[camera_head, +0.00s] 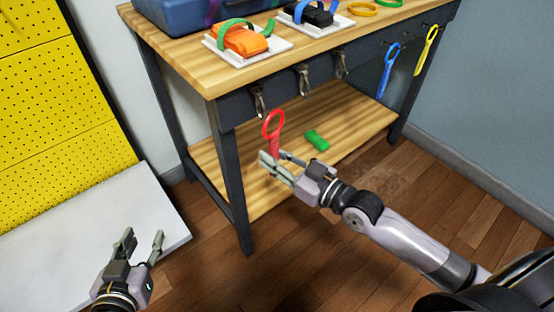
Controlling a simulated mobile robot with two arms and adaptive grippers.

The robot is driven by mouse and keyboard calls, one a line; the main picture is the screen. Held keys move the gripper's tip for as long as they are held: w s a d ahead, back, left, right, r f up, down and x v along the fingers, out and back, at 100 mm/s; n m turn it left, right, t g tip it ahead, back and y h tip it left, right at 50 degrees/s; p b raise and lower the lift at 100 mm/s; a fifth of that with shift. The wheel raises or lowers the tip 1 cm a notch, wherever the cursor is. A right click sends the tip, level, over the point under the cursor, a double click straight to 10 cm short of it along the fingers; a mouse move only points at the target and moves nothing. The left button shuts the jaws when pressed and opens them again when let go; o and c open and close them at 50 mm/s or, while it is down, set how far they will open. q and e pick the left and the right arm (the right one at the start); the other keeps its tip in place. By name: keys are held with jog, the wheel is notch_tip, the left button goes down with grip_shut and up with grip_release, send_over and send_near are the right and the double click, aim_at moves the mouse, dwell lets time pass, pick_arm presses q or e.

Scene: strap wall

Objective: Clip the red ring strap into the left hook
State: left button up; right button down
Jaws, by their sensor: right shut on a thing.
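The red ring strap (272,124) stands upright with its ring at the top. My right gripper (279,161) is shut on its lower end and holds it in front of the workbench, below the hooks. The left hook (259,102) is a metal clip hanging from the dark front rail of the bench. The ring appears just below and right of this hook in the picture; I cannot tell the gap in depth. My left gripper (141,245) is open and empty at the lower left, in front of the white surface.
Two more hooks, a middle one (304,81) and a right one (341,65), hang on the rail. A blue strap (388,70) and a yellow strap (427,50) hang further right. A green block (316,140) lies on the lower shelf (345,112). Trays stand on the bench top.

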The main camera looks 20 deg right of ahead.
pick_arm(q)
notch_tip(320, 180, up, 12)
jog(key=w+d+t+h+b, duration=0.2)
jog(key=t, duration=0.5)
jog(key=shift+d+b, duration=0.15)
jog(key=shift+b, duration=0.2)
pick_arm(e)
jog(key=shift+w+a+f, duration=0.35)
jog(key=shift+w+f, duration=0.3)
jog(key=shift+w, duration=0.2)
jog(key=shift+w+a+f, duration=0.3)
jog(key=shift+w+f, duration=0.35)
jog(key=shift+w, duration=0.2)
jog(key=c, duration=1.4)
grip_release()
pick_arm(q)
jog(key=shift+r, duration=0.1)
pick_arm(e)
jog(key=shift+o, duration=0.2)
jog(key=v, duration=1.2)
